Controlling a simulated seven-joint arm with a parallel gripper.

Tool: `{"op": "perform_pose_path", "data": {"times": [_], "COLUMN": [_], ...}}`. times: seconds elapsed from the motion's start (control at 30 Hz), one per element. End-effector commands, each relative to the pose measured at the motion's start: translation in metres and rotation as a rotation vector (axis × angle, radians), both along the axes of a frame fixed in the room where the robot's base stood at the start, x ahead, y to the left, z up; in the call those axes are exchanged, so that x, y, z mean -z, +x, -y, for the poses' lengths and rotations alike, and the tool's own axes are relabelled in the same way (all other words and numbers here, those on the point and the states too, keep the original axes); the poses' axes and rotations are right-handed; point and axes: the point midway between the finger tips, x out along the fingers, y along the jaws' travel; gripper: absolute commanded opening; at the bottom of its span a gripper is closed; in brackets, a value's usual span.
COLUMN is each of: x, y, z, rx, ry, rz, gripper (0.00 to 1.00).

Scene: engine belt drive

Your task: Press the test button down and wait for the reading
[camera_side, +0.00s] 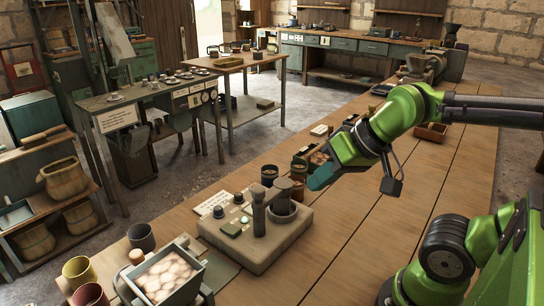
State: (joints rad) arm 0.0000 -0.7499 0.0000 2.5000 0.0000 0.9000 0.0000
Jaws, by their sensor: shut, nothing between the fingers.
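A grey test box (262,250) sits on the wooden bench in the lower middle. A dark post (259,208) and a dark round cup (283,209) stand on the box's right part. My gripper (318,181) is shut and empty, above the bench to the right of and behind the box, apart from the buttons.
A tray of round pale items (166,276) and several cups (141,237) stand at the front left. Small jars (269,175) stand behind the box. A white card (213,203) lies beside it. The bench (365,240) is mostly clear to the right.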

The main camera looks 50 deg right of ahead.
Motion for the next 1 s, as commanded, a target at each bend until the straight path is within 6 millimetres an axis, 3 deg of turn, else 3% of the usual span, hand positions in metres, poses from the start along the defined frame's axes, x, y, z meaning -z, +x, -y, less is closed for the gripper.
{"op": "perform_pose_path", "data": {"times": [0.73, 0.87, 1.0], "x": [0.000, 0.009, 0.021], "y": [0.000, 0.003, 0.017], "z": [0.000, 0.003, 0.009], "rx": [0.001, 0.014, 0.058], "ry": [0.000, 0.002, 0.042], "rz": [-0.001, -0.037, -0.115], "gripper": [0.00, 0.00, 0.00]}}
